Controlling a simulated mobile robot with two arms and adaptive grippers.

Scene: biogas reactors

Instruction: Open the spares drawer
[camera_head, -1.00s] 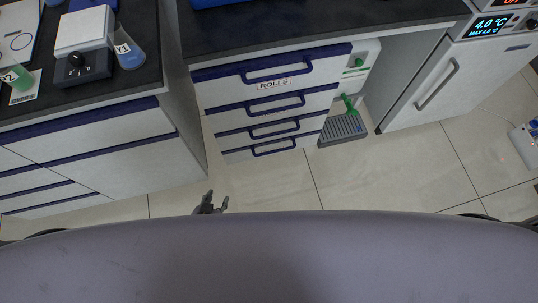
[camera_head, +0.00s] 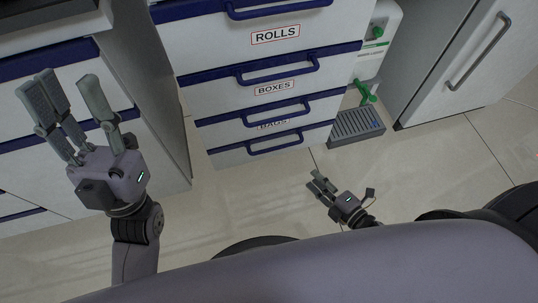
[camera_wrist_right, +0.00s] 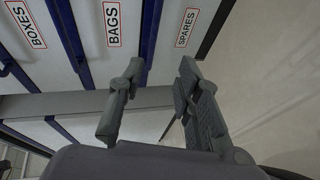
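The spares drawer (camera_head: 228,159) is the lowest drawer of the white unit in the head view, and it looks shut. Its blue handle (camera_head: 275,144) shows there, but its label does not. In the right wrist view the SPARES label (camera_wrist_right: 187,27) is readable, beyond my fingers. My right gripper (camera_head: 342,184) is open and empty, low in front of the unit and to the right of the handle, apart from it. My left gripper (camera_head: 68,88) is open and empty, in front of the left cabinet.
The drawers labelled ROLLS (camera_head: 313,34), BOXES (camera_head: 310,83) and BAGS (camera_head: 312,109) are above, all shut. A device with green taps and a grey grated tray (camera_head: 357,125) stands at the right. A white fridge (camera_head: 455,65) is further right. The floor in front is clear.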

